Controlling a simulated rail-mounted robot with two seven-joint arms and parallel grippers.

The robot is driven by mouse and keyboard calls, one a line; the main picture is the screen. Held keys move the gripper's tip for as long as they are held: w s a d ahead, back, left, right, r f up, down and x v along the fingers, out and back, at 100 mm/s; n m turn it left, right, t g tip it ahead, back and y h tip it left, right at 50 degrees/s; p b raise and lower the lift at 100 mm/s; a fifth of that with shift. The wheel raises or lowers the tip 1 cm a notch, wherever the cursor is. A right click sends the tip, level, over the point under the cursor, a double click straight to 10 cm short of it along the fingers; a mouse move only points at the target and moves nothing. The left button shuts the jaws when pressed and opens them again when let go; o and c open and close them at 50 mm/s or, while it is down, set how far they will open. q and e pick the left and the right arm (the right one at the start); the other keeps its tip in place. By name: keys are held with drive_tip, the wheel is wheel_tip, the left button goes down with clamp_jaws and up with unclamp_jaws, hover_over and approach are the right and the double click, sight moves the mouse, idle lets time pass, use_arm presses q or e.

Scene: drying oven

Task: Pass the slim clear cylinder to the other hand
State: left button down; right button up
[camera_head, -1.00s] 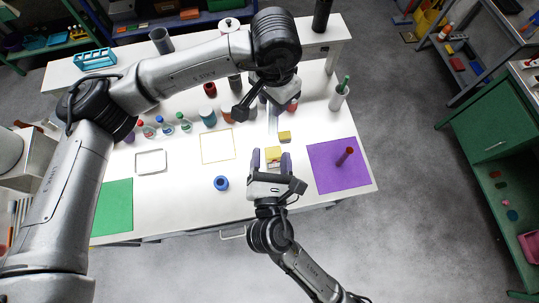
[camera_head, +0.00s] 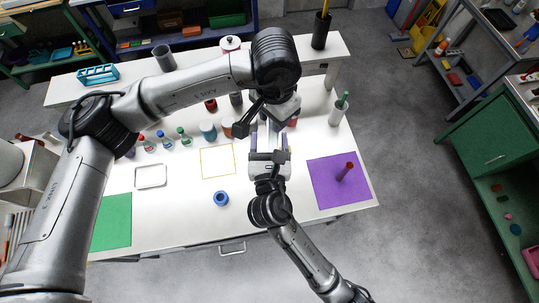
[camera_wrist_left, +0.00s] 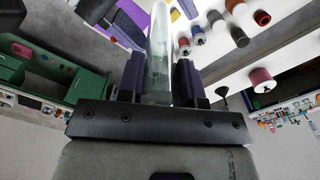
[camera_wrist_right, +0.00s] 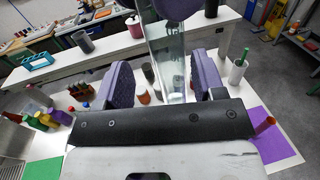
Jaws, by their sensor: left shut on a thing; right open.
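The slim clear cylinder (camera_wrist_right: 170,65) is upright in the right wrist view. In the left wrist view the cylinder (camera_wrist_left: 159,45) stands between the purple pads of my left gripper (camera_wrist_left: 160,75), which is shut on it. A purple pad of that gripper shows at the top of the right wrist view. My right gripper (camera_head: 269,140) is open below the left one in the head view. In the right wrist view its pads stand on either side of the cylinder's lower part, with gaps visible. The left arm's wrist hides much of the cylinder in the head view.
A purple mat (camera_head: 325,188) with a red-topped object (camera_head: 346,171) lies at right. A white holder (camera_head: 337,112) with a green object stands behind it. Several bottles stand further left.

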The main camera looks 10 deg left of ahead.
sight(269, 138)
drive_tip(key=shift+w+a, duration=0.2)
drive_tip(key=shift+w, duration=1.55)
use_arm(q)
drive_tip(key=shift+d, duration=0.1)
use_arm(e)
drive_tip(key=shift+s+a, duration=0.1)
drive_tip(key=shift+a, duration=0.1)
drive_tip(key=c, duration=1)
use_arm(q)
drive_tip(key=c, duration=1.1)
unclamp_jaws()
use_arm(e)
drive_tip(key=shift+c, duration=0.4)
use_arm(q)
drive_tip(key=o, duration=0.4)
use_arm(e)
drive_tip(key=shift+d, duration=0.15)
